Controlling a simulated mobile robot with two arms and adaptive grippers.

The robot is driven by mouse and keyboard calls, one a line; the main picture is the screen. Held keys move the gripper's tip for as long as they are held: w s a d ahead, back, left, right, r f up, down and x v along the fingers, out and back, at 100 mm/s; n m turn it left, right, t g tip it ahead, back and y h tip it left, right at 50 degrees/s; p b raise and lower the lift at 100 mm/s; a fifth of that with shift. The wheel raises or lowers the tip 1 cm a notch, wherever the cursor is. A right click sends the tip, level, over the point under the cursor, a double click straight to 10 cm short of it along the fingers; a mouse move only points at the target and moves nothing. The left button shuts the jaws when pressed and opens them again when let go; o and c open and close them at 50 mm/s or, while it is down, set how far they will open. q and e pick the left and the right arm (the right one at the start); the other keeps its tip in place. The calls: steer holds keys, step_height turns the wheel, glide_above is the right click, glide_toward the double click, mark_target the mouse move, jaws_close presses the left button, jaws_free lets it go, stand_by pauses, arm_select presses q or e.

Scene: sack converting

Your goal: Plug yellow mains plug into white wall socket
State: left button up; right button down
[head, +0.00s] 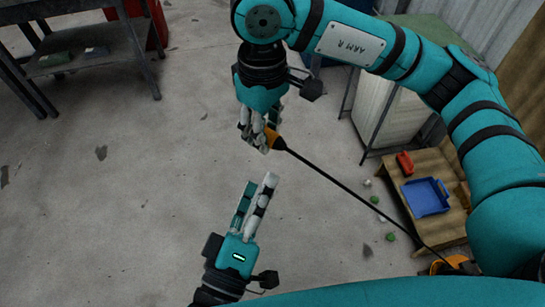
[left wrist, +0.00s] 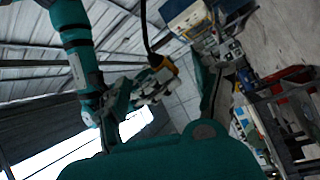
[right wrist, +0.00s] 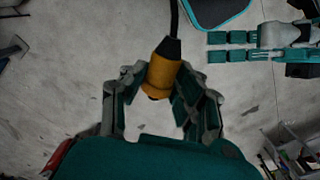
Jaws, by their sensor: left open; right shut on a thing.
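The yellow mains plug (head: 274,139) is orange-yellow with a black cable (head: 345,187) running down to the lower right. My right gripper (head: 262,138) is shut on the plug and holds it above the floor. The right wrist view shows the plug (right wrist: 160,74) between its fingertips, with the cable going up out of frame. My left gripper (head: 258,186) is open and empty, below and apart from the plug, fingers pointing up in the head view; its fingers also show in the right wrist view (right wrist: 228,47). The plug also shows in the left wrist view (left wrist: 156,62). I cannot make out the white wall socket.
A wooden table (head: 453,222) at the right carries a blue tray (head: 427,197) and a red object (head: 404,162). A pale cabinet (head: 392,112) stands behind it. A grey shelf unit (head: 95,45) is at the upper left. The concrete floor at left is clear.

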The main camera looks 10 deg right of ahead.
mark_target(280, 144)
arm_select(q)
steer(key=x, duration=0.9)
steer(key=shift+w+d, duration=0.2)
steer(key=shift+w, duration=0.05)
steer(key=shift+f, duration=0.15)
jaws_close()
steer(key=shift+a, duration=0.1)
arm_select(e)
steer(key=c, duration=0.9)
jaws_free()
arm_select(q)
steer(key=shift+r, duration=0.2)
arm_select(e)
steer(key=shift+d, duration=0.1)
